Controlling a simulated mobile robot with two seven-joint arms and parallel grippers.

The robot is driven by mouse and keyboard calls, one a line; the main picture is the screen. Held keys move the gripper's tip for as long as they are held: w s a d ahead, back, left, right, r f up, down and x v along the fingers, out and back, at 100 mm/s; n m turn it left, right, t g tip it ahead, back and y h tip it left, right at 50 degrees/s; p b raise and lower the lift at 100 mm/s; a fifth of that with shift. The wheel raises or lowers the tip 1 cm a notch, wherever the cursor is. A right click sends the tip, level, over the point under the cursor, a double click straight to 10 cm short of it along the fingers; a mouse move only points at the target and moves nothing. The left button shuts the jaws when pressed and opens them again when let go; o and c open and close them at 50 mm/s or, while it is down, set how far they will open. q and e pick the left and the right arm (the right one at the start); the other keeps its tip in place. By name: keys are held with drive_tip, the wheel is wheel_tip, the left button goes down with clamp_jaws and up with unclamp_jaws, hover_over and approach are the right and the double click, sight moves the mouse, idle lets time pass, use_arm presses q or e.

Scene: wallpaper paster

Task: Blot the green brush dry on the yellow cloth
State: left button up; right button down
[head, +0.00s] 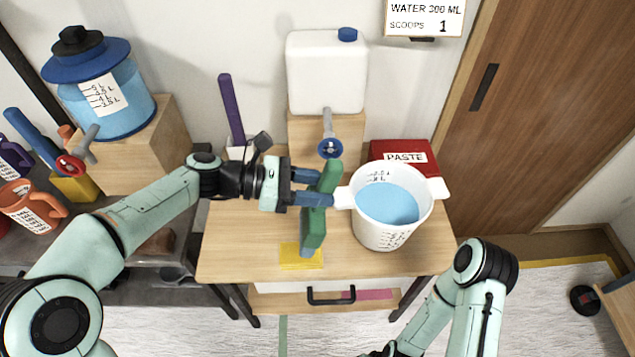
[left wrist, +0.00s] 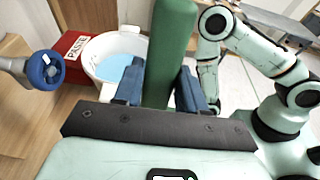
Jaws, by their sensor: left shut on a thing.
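My left gripper (head: 311,188) is shut on the green brush (head: 316,221), which it holds upright over the front of the wooden table. The brush's grey-blue lower end is at the yellow cloth (head: 289,262), which lies flat near the table's front edge. I cannot tell for sure whether they touch. In the left wrist view the brush (left wrist: 172,45) stands between the blue fingers (left wrist: 160,88); the cloth is not in that view. My right arm shows at the lower right of the head view, but its fingers are out of sight.
A white bucket of water (head: 384,235) stands close to the right of the brush. Behind it is a red paste box (head: 388,152). A white jug (head: 326,78) and a blue-rimmed tap (head: 330,148) are at the back. A drawer handle (head: 331,296) is below the table's front edge.

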sight(304, 215)
use_arm(q)
drive_tip(key=shift+w+r+p, duration=0.1)
drive_tip(key=shift+p, duration=0.2)
wheel_tip(304, 215, down, 4)
drive_tip(key=shift+f+b, duration=0.2)
drive_tip(key=shift+b, duration=0.85)
drive_tip(key=shift+f+b, duration=0.5)
drive_tip(key=shift+f, duration=0.65)
drive_tip(key=shift+f, duration=1.35)
drive_tip(key=shift+a+r, duration=0.1)
idle(1.4)
drive_tip(key=shift+a, duration=1.4)
drive_tip(key=shift+w, duration=0.1)
